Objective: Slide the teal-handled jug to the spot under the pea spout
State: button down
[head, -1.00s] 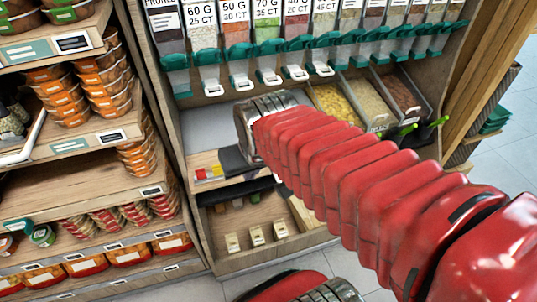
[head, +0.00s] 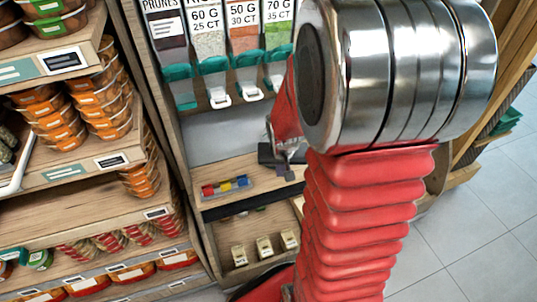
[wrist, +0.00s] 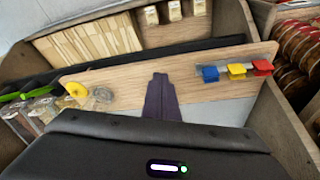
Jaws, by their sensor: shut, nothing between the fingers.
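I cannot make out a teal-handled jug in either current view; my arm covers much of the shelf in the head view. The bin with green contents (head: 279,38), possibly the pea one, has a teal-and-white spout (head: 282,82), partly beside my arm. My gripper (head: 284,172) hangs over the front of the wooden shelf, below the spouts. In the wrist view its dark fingers (wrist: 161,85) are together and empty over the wooden shelf edge. A small clear object (wrist: 97,98) with a yellow round part beside it stands at the left there; I cannot tell what it is.
A strip of red, yellow and blue pieces (head: 225,187) lies on the shelf front, left of my gripper. Pale tags (head: 264,247) sit on the compartment below. Green-handled scoops (wrist: 25,92) show at the wrist view's left. Stacked orange tubs (head: 102,108) fill the neighbouring shelf.

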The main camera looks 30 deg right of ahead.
jog(key=shift+w+d+f, duration=0.1)
jog(key=shift+d+f, duration=0.1)
jog(key=shift+f, duration=0.05)
jog(key=shift+w+d+f, duration=0.7)
jog(key=shift+w+f, duration=0.2)
jog(key=shift+f, duration=0.7)
jog(key=shift+w+d+f, duration=0.65)
jog(key=shift+w+f, duration=0.3)
jog(key=shift+f, duration=0.65)
jog(key=shift+w+d+f, duration=0.7)
jog(key=shift+w+f, duration=0.2)
jog(key=shift+f, duration=0.7)
jog(key=shift+w, duration=0.1)
